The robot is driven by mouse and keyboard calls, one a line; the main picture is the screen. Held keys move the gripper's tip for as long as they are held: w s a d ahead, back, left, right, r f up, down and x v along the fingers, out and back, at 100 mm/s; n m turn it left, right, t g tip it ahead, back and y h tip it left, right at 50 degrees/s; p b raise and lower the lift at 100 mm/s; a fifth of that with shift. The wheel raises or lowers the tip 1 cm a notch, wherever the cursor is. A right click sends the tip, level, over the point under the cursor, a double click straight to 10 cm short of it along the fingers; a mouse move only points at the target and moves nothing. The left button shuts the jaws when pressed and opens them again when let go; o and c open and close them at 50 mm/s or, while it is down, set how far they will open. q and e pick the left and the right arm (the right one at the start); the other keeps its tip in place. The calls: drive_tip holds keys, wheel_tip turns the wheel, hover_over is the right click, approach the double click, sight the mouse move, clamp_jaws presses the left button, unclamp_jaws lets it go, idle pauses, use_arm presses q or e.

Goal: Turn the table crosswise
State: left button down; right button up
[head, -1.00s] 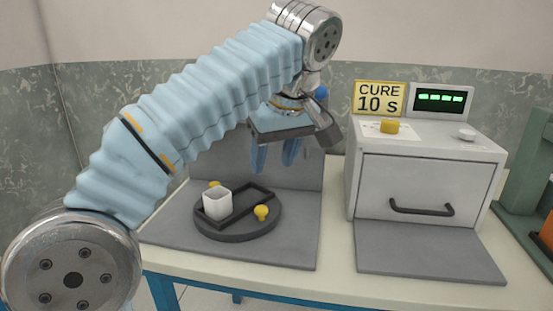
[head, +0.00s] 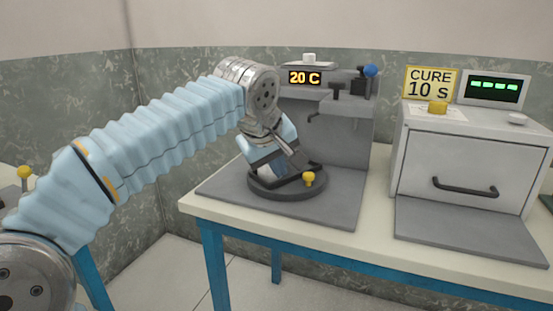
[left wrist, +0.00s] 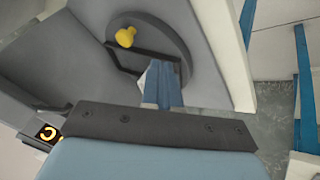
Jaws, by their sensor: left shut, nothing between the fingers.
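The round dark turntable (head: 262,191) sits on a grey base plate at the machine on the left of the bench. One yellow knob (head: 308,179) stands on its right side. My left gripper (head: 272,170) is down over the turntable and hides its left part in the head view. In the left wrist view, its blue fingers (left wrist: 162,88) are together, empty, at the turntable's rim side, with the yellow knob (left wrist: 125,37) apart from them. A small white piece (left wrist: 144,78), probably the white cup, shows beside the fingers, mostly hidden. The second knob is hidden. My right gripper is not in view.
Behind the turntable stands a grey machine with a "20 C" display (head: 304,78) and a blue-knobbed lever (head: 370,71). To the right is a grey oven (head: 450,170) with a handle and a "CURE 10 S" sign (head: 430,83). The plate before the oven is clear.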

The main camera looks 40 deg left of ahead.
sight(313, 174)
use_arm(q)
drive_tip(key=x, duration=0.4)
drive_tip(key=shift+w+d+f, duration=0.1)
drive_tip(key=shift+w+d, duration=0.15)
drive_tip(key=shift+w, duration=0.3)
drive_tip(key=shift+w+d+f, duration=0.1)
drive_tip(key=shift+w+d, duration=0.15)
drive_tip(key=shift+w, duration=0.3)
drive_tip(key=shift+w+d+f, duration=0.15)
drive_tip(key=shift+w+d, duration=0.15)
drive_tip(key=shift+w, duration=0.4)
drive_tip(key=shift+w+d+n+y+p, duration=0.2)
drive_tip(key=shift+w+n+y+p, duration=0.1)
drive_tip(key=shift+n, duration=0.1)
drive_tip(key=shift+w+d+n+g+y, duration=0.15)
drive_tip(key=shift+w+d+n+y, duration=0.15)
drive_tip(key=shift+n, duration=0.25)
drive_tip(key=shift+w+d+n+g+y, duration=0.2)
drive_tip(key=shift+w+n, duration=0.2)
drive_tip(key=shift+n, duration=0.15)
drive_tip(key=shift+w+d, duration=0.3)
drive_tip(key=shift+w, duration=0.5)
drive_tip(key=shift+w+p, duration=0.25)
drive_tip(key=shift+p, duration=0.05)
drive_tip(key=shift+s, duration=0.1)
